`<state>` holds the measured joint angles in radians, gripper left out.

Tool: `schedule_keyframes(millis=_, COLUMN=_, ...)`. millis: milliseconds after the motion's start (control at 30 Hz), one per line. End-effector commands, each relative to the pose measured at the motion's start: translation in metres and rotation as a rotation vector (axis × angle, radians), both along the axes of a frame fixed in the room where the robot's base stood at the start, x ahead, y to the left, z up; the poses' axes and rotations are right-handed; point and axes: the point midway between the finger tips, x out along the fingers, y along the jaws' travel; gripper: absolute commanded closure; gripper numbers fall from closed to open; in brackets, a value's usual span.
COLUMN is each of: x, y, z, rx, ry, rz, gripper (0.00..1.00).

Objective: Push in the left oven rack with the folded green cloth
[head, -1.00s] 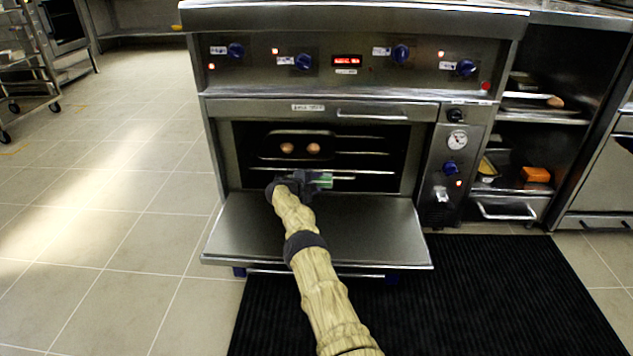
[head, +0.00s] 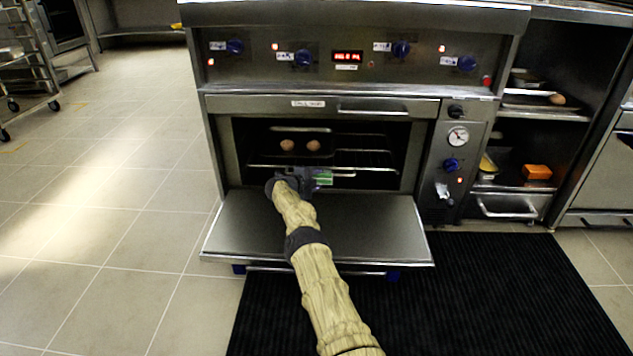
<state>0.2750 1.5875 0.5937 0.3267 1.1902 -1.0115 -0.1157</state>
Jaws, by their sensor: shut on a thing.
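The oven (head: 222,150) stands in front of me with its door (head: 375,225) folded down flat. Inside is a wire rack (head: 375,168), its front bar running across the opening. A dark tray with two round brown items (head: 287,145) sits on the left side of the oven. My gripper (head: 318,178) is shut on the folded green cloth (head: 325,177), just in front of the rack's front bar and above the open door. Whether the cloth touches the bar is unclear. My wrist hides the lower left of the opening.
The control panel with blue knobs (head: 303,58) and the oven's top handle (head: 372,112) are above the opening. Shelves at right hold an orange block (head: 537,172). A black mat (head: 490,290) lies on the floor. A wheeled rack (head: 30,70) stands far left; the left floor is clear.

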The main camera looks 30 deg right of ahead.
Motion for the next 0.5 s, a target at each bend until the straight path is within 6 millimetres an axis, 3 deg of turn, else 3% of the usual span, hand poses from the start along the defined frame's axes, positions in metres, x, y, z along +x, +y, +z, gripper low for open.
schedule_keyframes(millis=500, x=0.0007, y=-0.0006, z=0.0034, rx=-0.002, ry=-0.002, rz=0.0, gripper=1.0)
